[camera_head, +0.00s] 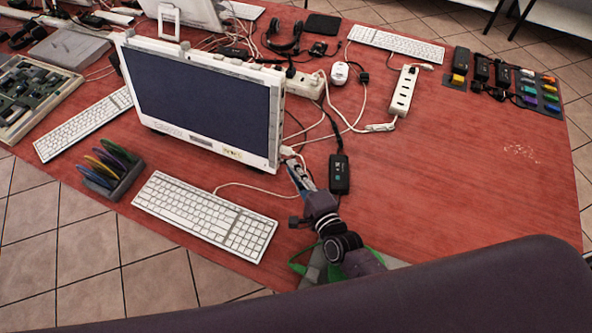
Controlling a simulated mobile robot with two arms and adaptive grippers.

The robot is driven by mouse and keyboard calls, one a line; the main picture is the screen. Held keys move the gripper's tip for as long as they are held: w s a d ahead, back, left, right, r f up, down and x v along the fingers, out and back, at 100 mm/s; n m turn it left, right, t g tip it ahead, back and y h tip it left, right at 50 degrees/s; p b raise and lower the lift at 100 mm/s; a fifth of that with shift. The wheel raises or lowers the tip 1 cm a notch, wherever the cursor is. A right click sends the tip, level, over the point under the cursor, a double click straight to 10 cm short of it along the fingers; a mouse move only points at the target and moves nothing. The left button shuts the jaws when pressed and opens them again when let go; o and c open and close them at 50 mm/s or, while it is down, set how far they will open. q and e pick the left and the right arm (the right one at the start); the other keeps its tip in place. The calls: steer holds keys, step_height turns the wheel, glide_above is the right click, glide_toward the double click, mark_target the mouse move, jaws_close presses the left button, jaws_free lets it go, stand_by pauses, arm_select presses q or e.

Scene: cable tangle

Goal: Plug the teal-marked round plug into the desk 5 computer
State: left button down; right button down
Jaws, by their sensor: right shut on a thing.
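The white all-in-one computer (205,98) stands on the red desk with its dark screen facing the front. A yellowish label (232,153) sits on its lower bezel, too small to read. My right gripper (292,165) reaches up from the front, with its fingertips close beside the computer's lower right edge. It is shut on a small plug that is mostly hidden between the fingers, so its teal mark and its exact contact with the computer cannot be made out. A black power brick (339,174) with a small teal mark lies just right of the gripper. My left gripper is not in view.
White keyboards (205,215) lie in front of and around the computer. A holder with coloured discs (112,168) stands at left. White power strips (404,92) and tangled cables lie behind. Several adapters (481,68) line the back right. The right part of the desk (470,170) is clear.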

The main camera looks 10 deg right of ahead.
steer(key=shift+w+a, duration=0.5)
steer(key=shift+a, duration=0.15)
steer(key=c, duration=1.9)
jaws_free()
